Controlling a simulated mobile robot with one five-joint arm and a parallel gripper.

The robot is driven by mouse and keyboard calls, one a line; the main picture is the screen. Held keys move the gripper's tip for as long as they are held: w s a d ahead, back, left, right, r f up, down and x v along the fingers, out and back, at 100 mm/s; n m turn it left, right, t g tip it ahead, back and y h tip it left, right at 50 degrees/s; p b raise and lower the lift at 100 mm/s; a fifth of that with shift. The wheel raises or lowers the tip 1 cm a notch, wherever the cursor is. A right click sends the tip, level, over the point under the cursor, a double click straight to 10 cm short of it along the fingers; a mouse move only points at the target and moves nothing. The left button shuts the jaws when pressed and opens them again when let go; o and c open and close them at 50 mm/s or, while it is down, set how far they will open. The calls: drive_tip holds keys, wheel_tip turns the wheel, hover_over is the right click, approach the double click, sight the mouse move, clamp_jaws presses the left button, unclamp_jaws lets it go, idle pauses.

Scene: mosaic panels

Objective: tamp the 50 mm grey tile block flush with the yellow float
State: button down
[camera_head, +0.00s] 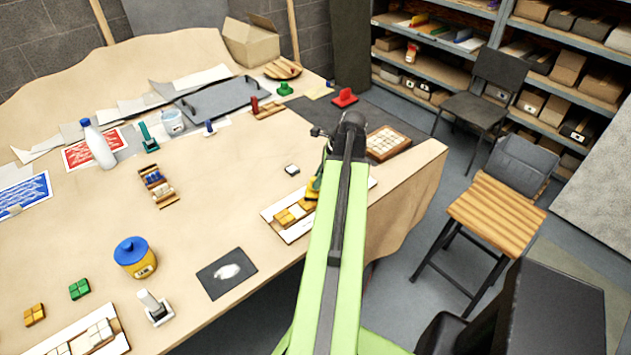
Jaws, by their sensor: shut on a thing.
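My gripper (318,177) is at the end of my green arm, low over the right part of the table, and is mostly hidden by the arm. It is shut on the yellow float (312,194), of which only a part shows beside the arm. The float is above or against the right end of a pale mosaic panel (290,237); I cannot tell whether it touches. Yellow-orange tile blocks (285,217) sit in the panel. The 50 mm grey tile block cannot be made out for sure. A small pale grey block (292,169) lies loose on the table behind the panel.
A tan tiled tray (387,143) is right of my arm. A red float-like tool (344,97) stands behind. The table's middle is mostly clear.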

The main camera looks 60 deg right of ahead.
wheel_tip(320, 180, up, 7)
drive_tip(key=p, duration=0.7)
drive_tip(key=shift+r, duration=0.1)
